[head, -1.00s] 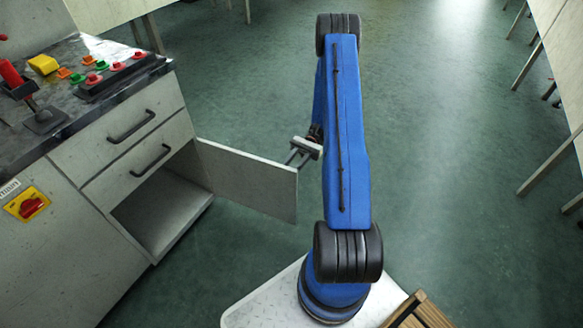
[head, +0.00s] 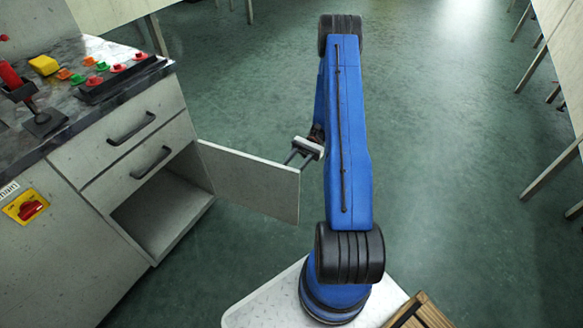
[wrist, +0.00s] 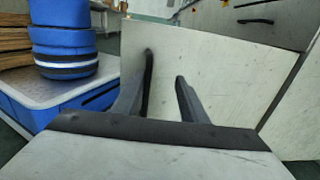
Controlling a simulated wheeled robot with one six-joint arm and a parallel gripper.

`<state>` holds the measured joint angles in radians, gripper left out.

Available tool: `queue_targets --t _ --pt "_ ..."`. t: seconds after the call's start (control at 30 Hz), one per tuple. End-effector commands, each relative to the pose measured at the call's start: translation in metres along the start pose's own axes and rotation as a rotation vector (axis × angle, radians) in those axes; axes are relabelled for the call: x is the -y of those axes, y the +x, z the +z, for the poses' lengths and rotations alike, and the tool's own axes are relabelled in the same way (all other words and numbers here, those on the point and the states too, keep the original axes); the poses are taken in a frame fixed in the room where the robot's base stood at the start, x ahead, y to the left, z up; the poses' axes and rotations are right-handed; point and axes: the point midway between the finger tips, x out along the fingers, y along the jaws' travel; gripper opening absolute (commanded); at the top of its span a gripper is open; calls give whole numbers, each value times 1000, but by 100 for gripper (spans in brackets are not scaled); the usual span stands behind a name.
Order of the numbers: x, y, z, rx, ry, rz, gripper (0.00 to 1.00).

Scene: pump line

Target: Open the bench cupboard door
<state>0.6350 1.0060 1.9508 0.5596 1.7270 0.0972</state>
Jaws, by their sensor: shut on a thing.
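The bench cupboard door (head: 250,182) is a pale grey panel. It stands swung far out from the bench, and the open cupboard (head: 160,215) shows an empty floor inside. In the wrist view the door (wrist: 225,75) fills the middle, with its dark bar handle (wrist: 148,72) upright near the left edge. My gripper (head: 296,156) is at the door's free edge, on the side away from the cupboard opening. In the wrist view my gripper (wrist: 158,92) has its fingers at the handle, shut on it. The exact contact is partly hidden by the left finger.
Two closed drawers with dark handles (head: 132,129) are above the opening. The bench top (head: 70,100) carries a button box, small coloured parts and a red lever. A red-and-yellow switch (head: 27,206) is on the front panel. Green floor (head: 440,170) is clear to the right.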

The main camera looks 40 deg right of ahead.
Motion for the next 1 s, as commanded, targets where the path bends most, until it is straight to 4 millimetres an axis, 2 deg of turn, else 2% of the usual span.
queue_targets --t 0.33,0.47,0.67,1.0 --pt "1 0 0 0 -1 -3 27" --pt "1 -7 0 1 -1 -4 27" --pt "1 -39 0 -1 -2 -4 27" --pt "0 -108 -1 -1 -1 -2 27"
